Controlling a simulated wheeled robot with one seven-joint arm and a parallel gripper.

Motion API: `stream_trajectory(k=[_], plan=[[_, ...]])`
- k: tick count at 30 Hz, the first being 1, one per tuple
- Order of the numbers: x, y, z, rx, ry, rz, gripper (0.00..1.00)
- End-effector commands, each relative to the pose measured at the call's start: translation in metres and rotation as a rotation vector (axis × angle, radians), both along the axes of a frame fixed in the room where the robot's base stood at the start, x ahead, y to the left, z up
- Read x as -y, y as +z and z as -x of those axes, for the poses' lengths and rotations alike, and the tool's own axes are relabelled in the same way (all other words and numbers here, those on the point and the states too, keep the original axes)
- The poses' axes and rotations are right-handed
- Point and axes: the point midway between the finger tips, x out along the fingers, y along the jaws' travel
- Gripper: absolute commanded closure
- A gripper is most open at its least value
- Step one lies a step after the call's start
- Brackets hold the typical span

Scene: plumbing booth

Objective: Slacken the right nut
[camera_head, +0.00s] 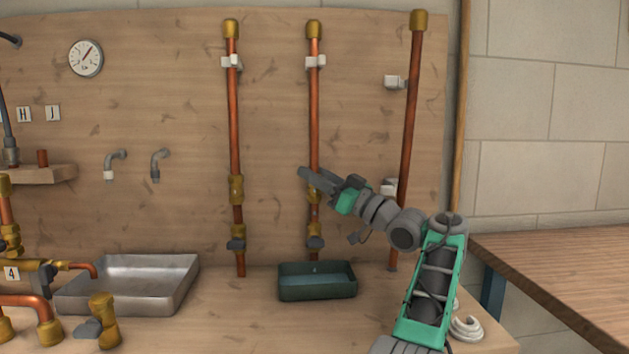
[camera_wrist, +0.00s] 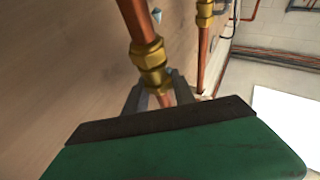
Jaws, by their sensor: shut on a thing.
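The right nut (camera_wrist: 163,88) is brass and sits on a copper pipe (camera_head: 314,120), the middle of the three upright pipes in the head view. A larger brass fitting (camera_wrist: 148,58) adjoins it in the wrist view. My gripper (camera_head: 312,180) reaches in from the right at this pipe's fitting. In the wrist view its two grey fingers (camera_wrist: 157,93) stand on either side of the nut, shut on it. The green gripper body hides the pipe below. In the head view the fingers partly cover the brass.
A similar pipe (camera_head: 234,125) with a brass fitting stands to the left. A tilted pipe (camera_head: 411,100) stands to the right, behind my arm. A dark green tray (camera_head: 317,293) lies below, and a metal basin (camera_head: 125,303) is at left. A wooden table (camera_head: 570,265) is at right.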

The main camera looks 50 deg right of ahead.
Motion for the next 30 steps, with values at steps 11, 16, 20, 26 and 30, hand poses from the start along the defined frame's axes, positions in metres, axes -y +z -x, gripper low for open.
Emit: stream_trajectory(k=[11,16,20,26,30], plan=[[0.0003,0.0006,-0.0003,0.001,0.028,0.0,1.0],[0.0002,0.001,-0.0004,0.001,0.028,0.0,1.0],[0.0002,0.0011,-0.0004,0.001,0.028,0.0,0.67],[0.0001,0.001,-0.0003,0.001,0.028,0.0,0.51],[0.0,0.0008,-0.0003,0.001,0.028,0.0,0.47]])
